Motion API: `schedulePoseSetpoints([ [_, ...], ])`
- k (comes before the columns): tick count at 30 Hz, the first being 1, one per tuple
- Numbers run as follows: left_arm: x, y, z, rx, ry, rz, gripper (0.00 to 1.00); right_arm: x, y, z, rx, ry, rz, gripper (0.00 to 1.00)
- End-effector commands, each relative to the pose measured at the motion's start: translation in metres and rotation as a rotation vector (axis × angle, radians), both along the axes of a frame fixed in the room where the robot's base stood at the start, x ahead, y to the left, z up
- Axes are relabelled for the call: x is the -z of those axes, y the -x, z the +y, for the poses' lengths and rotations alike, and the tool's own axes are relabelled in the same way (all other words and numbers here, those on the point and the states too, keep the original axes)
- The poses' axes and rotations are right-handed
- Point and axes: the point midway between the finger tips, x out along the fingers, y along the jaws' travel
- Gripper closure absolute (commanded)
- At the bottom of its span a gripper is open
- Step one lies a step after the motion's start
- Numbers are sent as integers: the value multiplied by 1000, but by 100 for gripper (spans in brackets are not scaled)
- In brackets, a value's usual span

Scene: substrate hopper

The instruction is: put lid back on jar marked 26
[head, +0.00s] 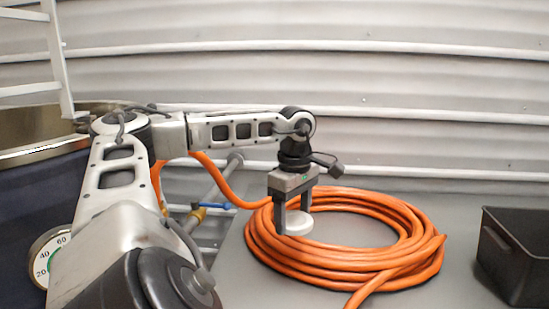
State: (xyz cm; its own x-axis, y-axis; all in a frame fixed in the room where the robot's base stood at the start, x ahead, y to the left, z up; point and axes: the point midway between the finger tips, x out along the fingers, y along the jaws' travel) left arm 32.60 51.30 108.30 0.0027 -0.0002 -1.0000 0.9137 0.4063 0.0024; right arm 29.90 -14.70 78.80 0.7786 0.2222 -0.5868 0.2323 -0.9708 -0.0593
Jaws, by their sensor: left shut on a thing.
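My left gripper (293,214) points down near the middle of the head view. It is shut on a round white lid (298,223), held between its two fingers. The lid shows in front of the left part of the orange hose coil; I cannot tell how high it is above the surface. No jar and no mark 26 show in this view. My right gripper is not in view.
A coiled orange hose (400,243) lies on the grey surface (238,278). A black bin (513,265) stands at the right edge. A round dial gauge (45,262) and a pipe with a blue-handled valve (212,205) are at left. A corrugated wall closes the back.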

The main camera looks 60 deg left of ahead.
Motion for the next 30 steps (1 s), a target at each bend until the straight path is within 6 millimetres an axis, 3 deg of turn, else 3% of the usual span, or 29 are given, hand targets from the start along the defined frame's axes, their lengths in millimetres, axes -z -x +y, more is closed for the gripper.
schedulePoseSetpoints([
  [1,18,-11,-23,87,10,-6,56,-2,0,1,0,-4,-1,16],
  [3,36,-23,-49,193,10,-9,56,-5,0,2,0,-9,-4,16],
  [8,64,-58,-132,506,4,-11,56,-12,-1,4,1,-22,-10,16],
  [12,68,-84,-219,848,-6,-12,56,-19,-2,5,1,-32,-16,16],
  [18,63,-93,-322,1303,-12,-3,56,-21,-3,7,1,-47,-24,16],
  [22,71,-88,-373,1560,-12,-1,56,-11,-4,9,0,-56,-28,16],
  [24,85,-83,-397,1692,-13,1,56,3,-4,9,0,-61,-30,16],
  [30,117,-73,-426,1879,-7,2,56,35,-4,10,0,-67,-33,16],
])
